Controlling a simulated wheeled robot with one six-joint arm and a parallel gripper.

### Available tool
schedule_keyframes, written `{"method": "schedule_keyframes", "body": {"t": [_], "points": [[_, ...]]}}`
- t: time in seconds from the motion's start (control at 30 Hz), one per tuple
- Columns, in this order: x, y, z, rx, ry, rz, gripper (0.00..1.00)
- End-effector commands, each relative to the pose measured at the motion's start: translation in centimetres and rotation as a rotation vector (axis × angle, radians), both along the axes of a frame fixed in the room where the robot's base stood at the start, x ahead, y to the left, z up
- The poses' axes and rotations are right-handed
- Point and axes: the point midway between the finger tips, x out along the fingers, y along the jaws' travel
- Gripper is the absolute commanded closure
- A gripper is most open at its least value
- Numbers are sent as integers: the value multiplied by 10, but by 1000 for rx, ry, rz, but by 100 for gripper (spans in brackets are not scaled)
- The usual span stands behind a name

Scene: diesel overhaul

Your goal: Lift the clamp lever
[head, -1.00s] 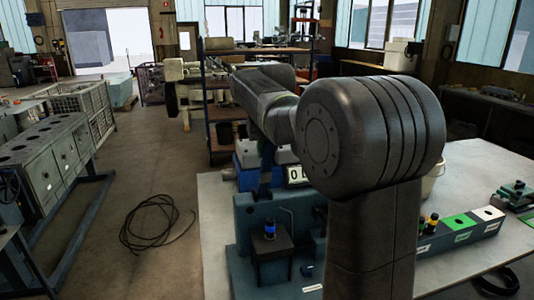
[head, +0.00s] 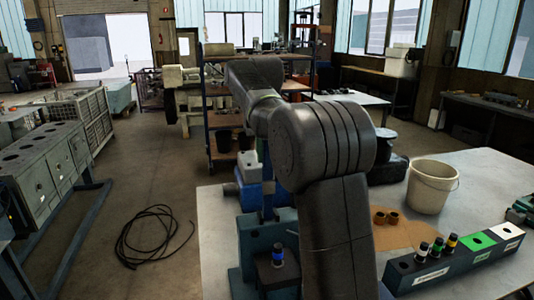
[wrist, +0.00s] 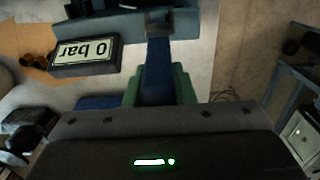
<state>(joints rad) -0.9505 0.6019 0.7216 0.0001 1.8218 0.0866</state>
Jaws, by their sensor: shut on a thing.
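The clamp lever, a blue bar (wrist: 158,72), stands between the green finger pads of my gripper (wrist: 157,90) in the wrist view. The pads are shut on it from both sides. In the head view a blue upright bar (head: 267,187), which looks like the lever, rises above the teal fixture (head: 247,243) on the table. A dark block with a black and blue plug (head: 277,257) sits at the fixture's front.
A "0 bar" display (wrist: 87,51) lies beside the lever. A black cable (head: 150,240) lies on the floor at left.

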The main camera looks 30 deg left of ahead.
Motion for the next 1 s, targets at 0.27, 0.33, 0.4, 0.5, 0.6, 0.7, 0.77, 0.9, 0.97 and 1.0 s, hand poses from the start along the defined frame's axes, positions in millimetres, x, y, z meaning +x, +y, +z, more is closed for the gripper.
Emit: {"method": "schedule_keyframes", "body": {"t": [0.27, 0.33, 0.4, 0.5, 0.6, 0.7, 0.77, 0.9, 0.97, 1.0], "points": [[-1, -1, -2, -8, 6, 1, 100], [-1, -1, -2, -8, 7, 1, 100], [-1, -1, -2, -8, 7, 1, 68], [-1, -1, -2, -7, 6, 1, 55], [-1, 0, -1, -6, 5, 1, 55], [0, 0, -1, -5, 5, 0, 55], [0, 0, -1, -5, 4, 0, 55], [-1, 0, -1, -3, 3, 0, 55], [-1, -1, 0, 0, 0, 0, 55], [-2, -2, 0, 4, -3, 0, 55]]}}
